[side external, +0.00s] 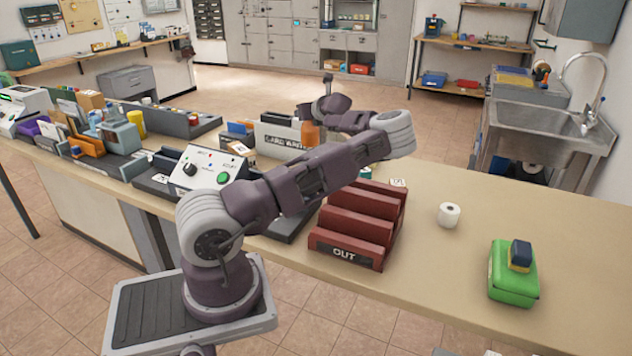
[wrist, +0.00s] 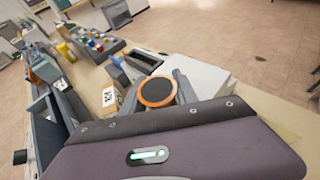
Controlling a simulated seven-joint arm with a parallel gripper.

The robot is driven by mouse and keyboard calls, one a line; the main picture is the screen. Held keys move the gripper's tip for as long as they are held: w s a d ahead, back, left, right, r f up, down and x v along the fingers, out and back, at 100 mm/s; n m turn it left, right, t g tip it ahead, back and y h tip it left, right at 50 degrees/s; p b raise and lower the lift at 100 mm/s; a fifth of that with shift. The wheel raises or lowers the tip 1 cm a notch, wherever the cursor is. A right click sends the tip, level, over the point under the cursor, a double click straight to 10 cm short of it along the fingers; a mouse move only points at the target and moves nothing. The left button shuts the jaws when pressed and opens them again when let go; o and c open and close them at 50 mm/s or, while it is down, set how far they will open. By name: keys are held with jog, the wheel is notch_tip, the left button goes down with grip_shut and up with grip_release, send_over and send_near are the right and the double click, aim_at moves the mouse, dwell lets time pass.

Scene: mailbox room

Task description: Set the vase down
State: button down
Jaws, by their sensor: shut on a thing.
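The vase looks to be the orange upright thing (side external: 310,133) at the far side of the counter, partly hidden by my arm. In the wrist view I look down on its round orange rim and dark opening (wrist: 157,91). My gripper (wrist: 160,88) is shut on it, with a grey finger at its right and the other side less clear. In the side view my gripper (side external: 309,116) is at the vase's top, small and partly hidden. The vase's base is hidden, so I cannot tell whether it touches the counter.
A white lettered box (side external: 278,138) stands close to the vase. A control box with a green button (side external: 205,168) and a red OUT tray (side external: 345,250) are nearer. A paper roll (side external: 448,215) and green box (side external: 513,275) stand right. The counter between tray and roll is clear.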

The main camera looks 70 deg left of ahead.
aim_at(311, 121)
jog(key=shift+n+g, duration=0.4)
jog(key=shift+n, duration=0.2)
jog(key=shift+s+d+f+n+g+h, duration=0.1)
jog(key=shift+d+f+n+g+h, duration=0.1)
jog(key=shift+n+g, duration=0.35)
jog(key=shift+d+f+n+g+h, duration=0.1)
jog(key=shift+d+n+g+h, duration=0.2)
jog(key=shift+g, duration=0.35)
jog(key=d+n+g, duration=0.1)
jog(key=n, duration=0.1)
jog(key=d+f+n+g+h, duration=0.1)
jog(key=g, duration=0.1)
jog(key=shift+s+d+n+h, duration=0.15)
jog(key=shift+d+n+h, duration=0.15)
jog(key=shift+n, duration=0.05)
jog(key=shift+g, duration=0.3)
notch_tip(311, 121, down, 10)
jog(key=shift+d+r, duration=0.1)
jog(key=c, duration=1)
grip_release()
jog(key=shift+o, duration=0.2)
